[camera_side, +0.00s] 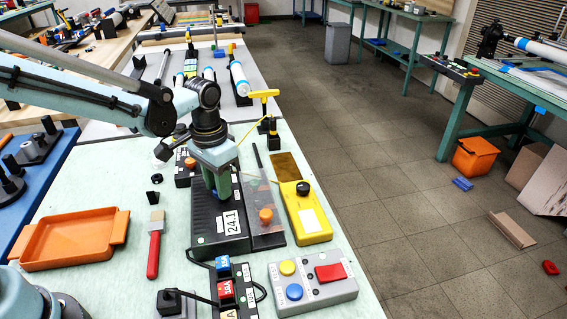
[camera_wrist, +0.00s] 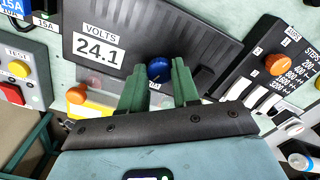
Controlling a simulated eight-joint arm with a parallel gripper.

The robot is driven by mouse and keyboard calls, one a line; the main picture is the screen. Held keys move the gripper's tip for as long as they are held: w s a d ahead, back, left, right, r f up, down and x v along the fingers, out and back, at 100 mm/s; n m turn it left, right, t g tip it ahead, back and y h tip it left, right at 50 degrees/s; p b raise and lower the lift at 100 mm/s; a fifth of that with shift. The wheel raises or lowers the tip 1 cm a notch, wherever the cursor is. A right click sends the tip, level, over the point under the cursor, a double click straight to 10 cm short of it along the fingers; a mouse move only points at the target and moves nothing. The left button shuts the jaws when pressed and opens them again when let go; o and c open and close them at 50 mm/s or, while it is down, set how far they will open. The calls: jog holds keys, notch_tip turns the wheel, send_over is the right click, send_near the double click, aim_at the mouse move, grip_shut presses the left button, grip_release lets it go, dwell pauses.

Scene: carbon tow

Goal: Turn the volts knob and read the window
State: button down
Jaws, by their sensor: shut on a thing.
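The black power supply (camera_side: 207,236) stands on the pale green bench. Its white window reads 24.1 in the side view (camera_side: 232,222). In the wrist view the window (camera_wrist: 97,48) also reads 24.1, below the printed word VOLTS. A blue knob (camera_wrist: 159,66) sits on the dark face right of the window. My gripper (camera_wrist: 158,82) has its two green fingers on either side of this knob and is shut on it. In the side view my gripper (camera_side: 222,193) comes down over the supply, and the blue knob is hidden there.
An orange knob (camera_side: 265,215) is just right of my gripper. A yellow box (camera_side: 309,222) with a black knob stands further right. A grey button box (camera_side: 311,282) and fuse blocks (camera_side: 226,291) are in front. An orange tray (camera_side: 66,240) and a red-handled brush (camera_side: 154,250) lie left.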

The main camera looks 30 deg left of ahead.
jog(key=shift+m, duration=0.3)
dwell(0.4)
jog(key=c, duration=0.8)
grip_release()
notch_tip(320, 180, up, 12)
jog(key=shift+r, duration=0.1)
jog(key=s+a+f+n+t, duration=0.1)
jog(key=s+t, duration=0.1)
jog(key=s, duration=0.1)
jog(key=s+a+f+n+t, duration=0.1)
jog(key=s+a+f+t, duration=0.1)
jog(key=s, duration=0.1)
jog(key=s+a+f+t, duration=0.1)
jog(key=s+a+t, duration=0.1)
jog(key=s+t, duration=0.1)
jog(key=shift+s+f+n, duration=0.3)
jog(key=shift+s+n, duration=0.1)
jog(key=shift+s, duration=0.05)
